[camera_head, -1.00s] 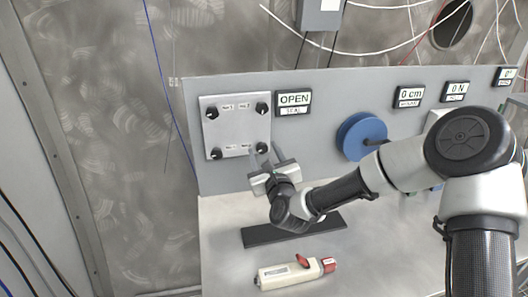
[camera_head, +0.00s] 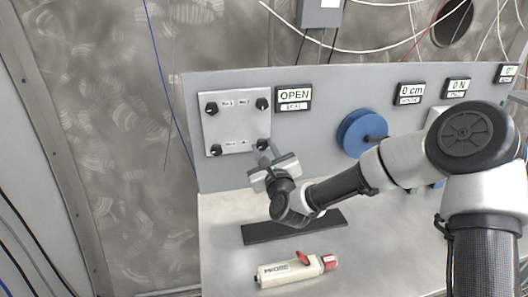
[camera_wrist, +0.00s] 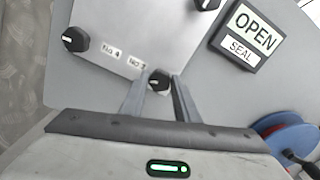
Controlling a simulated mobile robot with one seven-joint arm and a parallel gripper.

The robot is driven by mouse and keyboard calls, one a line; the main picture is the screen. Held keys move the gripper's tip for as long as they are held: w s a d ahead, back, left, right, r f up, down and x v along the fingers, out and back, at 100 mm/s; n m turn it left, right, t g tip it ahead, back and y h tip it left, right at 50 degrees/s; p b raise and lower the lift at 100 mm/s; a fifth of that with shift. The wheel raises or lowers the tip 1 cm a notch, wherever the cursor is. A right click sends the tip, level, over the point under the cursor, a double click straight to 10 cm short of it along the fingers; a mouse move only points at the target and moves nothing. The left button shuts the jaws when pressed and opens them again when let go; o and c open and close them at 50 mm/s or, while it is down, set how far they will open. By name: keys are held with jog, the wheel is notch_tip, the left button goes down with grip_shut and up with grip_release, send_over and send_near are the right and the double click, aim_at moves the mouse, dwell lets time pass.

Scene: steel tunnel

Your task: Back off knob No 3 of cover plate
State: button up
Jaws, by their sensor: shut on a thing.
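The cover plate (camera_head: 236,126) is a light square plate on the grey panel with a black knob at each corner. Knob No 3 (camera_head: 262,144) is at its lower right corner, and it also shows in the wrist view (camera_wrist: 158,79) beside its label. My gripper (camera_head: 267,152) is at this knob, tilted in the head view. In the wrist view its two fingers (camera_wrist: 160,88) stand on either side of the knob and are shut on it. The fingers hide part of the knob in the head view.
An OPEN seal sign (camera_head: 294,98) is right of the plate. A blue wheel (camera_head: 361,133) stands farther right. A black strip (camera_head: 262,233) and a white and red tool (camera_head: 296,270) lie on the bench below. Knob No 4 (camera_wrist: 75,39) is clear of my fingers.

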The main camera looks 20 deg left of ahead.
jog(key=n+b, duration=0.2)
jog(key=shift+f+b, duration=0.25)
jog(key=shift+b, duration=0.05)
jog(key=n+b, duration=0.4)
jog(key=shift+n, duration=0.4)
jog(key=n+b, duration=0.5)
jog(key=shift+a, duration=0.1)
jog(key=shift+r+n+b, duration=0.15)
jog(key=shift+n+b, duration=1.05)
jog(key=o, duration=1)
jog(key=shift+o, duration=0.2)
